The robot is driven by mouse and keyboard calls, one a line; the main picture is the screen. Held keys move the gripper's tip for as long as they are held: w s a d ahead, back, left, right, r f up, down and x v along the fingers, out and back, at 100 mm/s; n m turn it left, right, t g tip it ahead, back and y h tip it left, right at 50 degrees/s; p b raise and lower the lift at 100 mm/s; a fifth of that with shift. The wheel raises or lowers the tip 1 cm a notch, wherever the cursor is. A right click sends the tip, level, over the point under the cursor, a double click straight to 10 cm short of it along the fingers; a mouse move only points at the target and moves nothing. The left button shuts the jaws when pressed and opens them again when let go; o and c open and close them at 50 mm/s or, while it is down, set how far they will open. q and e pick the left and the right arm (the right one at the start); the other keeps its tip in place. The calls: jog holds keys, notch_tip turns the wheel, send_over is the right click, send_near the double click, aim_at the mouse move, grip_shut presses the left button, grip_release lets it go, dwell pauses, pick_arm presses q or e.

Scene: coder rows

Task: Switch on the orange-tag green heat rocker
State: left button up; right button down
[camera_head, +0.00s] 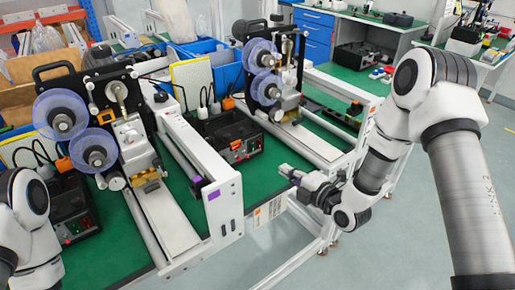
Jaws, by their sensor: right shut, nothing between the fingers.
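My right gripper (287,172) is shut and empty, reaching in from the right above the green bench's front edge. A black control box (235,138) with small red and light-coloured controls stands behind it, to the left and apart from it. A second black control box (72,212) with small red and green controls stands at the left. The rockers are too small to tell their colour or position surely. An orange tag (258,213) shows on the bench's front edge. A purple tag (213,195) is on the left coder's white end plate. My left gripper is out of view.
The left coder (122,120) and right coder (275,75), both with blue reels, stand on the green bench (262,177). A long white frame rail (195,150) runs between my right gripper and the left box. Grey floor lies clear in front.

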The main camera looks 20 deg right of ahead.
aim_at(253, 150)
jog(key=p+x, duration=0.2)
jog(key=x, duration=1)
jog(key=shift+w+f, duration=0.15)
jog(key=shift+w, duration=0.25)
jog(key=shift+w+a+f, duration=0.1)
jog(key=shift+w+f, duration=0.1)
jog(key=shift+w, duration=0.25)
jog(key=shift+s, duration=0.1)
